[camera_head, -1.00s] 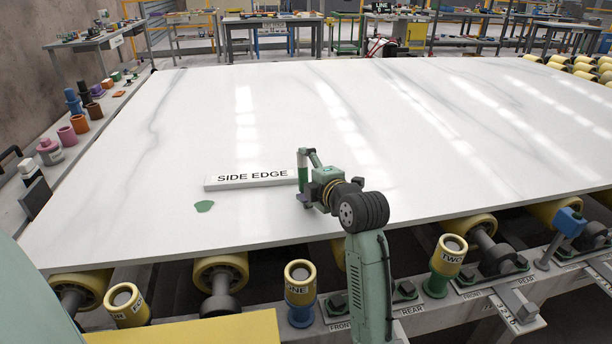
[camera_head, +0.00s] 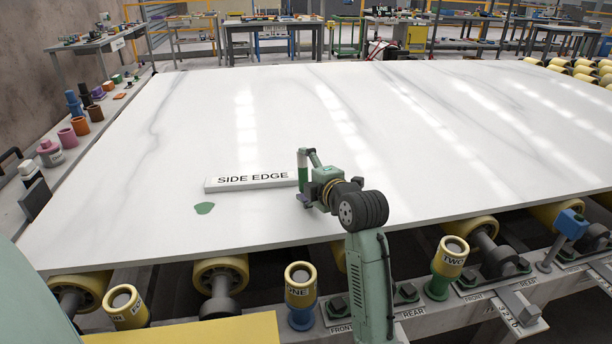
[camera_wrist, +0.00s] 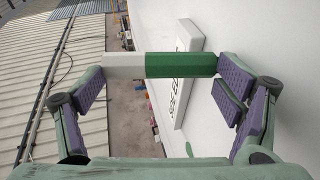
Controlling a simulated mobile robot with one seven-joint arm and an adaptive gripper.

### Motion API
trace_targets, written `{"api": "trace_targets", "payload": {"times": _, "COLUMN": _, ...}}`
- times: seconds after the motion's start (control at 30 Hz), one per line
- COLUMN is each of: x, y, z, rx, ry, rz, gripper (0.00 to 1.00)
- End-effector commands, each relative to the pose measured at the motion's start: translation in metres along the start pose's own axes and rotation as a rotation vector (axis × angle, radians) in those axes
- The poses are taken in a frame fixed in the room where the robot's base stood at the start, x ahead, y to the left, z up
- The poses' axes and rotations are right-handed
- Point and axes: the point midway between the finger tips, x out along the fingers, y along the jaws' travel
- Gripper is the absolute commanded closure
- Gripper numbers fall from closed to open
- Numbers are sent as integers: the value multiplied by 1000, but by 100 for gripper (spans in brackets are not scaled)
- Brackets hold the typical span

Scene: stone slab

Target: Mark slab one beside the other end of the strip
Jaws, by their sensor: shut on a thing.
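The stone slab (camera_head: 420,130) is white with grey veins and lies flat on rollers. A white strip (camera_head: 228,183) lettered SIDE EDGE lies on it near the front; it also shows in the wrist view (camera_wrist: 186,82). A green patch (camera_head: 204,208) is on the slab below the strip's left end; it also shows in the wrist view (camera_wrist: 258,157). My gripper (camera_head: 304,184) is by the strip's right end. In the wrist view, it is shut on a green and white marker (camera_wrist: 180,65), green end towards the slab. Whether its tip touches the slab cannot be told.
Yellow-topped holders lettered ONE (camera_head: 300,287) and TWO (camera_head: 448,258) stand along the front rail. Several coloured pots (camera_head: 67,138) line the left ledge. A blue-headed tool (camera_head: 569,224) stands at the right front. The slab behind the strip is clear.

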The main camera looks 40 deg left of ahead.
Motion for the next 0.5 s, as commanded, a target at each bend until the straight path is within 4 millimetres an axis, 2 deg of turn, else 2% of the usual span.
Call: {"api": "trace_targets", "payload": {"times": 0.5, "x": 5, "y": -1, "z": 1, "rx": 1, "ry": 0, "rz": -3, "gripper": 48}}
